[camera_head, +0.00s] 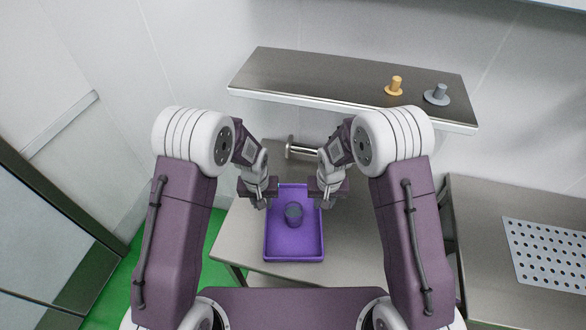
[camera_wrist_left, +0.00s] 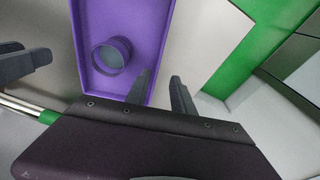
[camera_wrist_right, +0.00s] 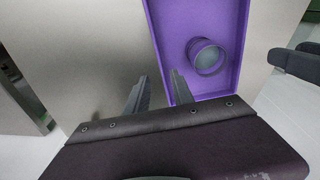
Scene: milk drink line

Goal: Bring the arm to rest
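My left gripper (camera_head: 262,203) hangs above the left edge of a purple tray (camera_head: 274,246) on the metal table. My right gripper (camera_head: 325,202) hangs above the tray's right edge. In the left wrist view the two fingers of my left gripper (camera_wrist_left: 160,88) stand apart with nothing between them. In the right wrist view the fingers of my right gripper (camera_wrist_right: 156,85) also stand apart and empty. A purple cup (camera_head: 293,216) stands in the tray between the grippers, touched by neither. Both arms are bent forward over the table.
A metal shelf (camera_head: 310,75) behind holds a yellow knobbed piece (camera_head: 395,86) and a grey one (camera_head: 437,95). A metal cylinder (camera_head: 302,149) sits on the table behind the grippers. A perforated plate (camera_head: 547,256) lies on the right counter (camera_head: 483,235). The table right of the tray looks clear.

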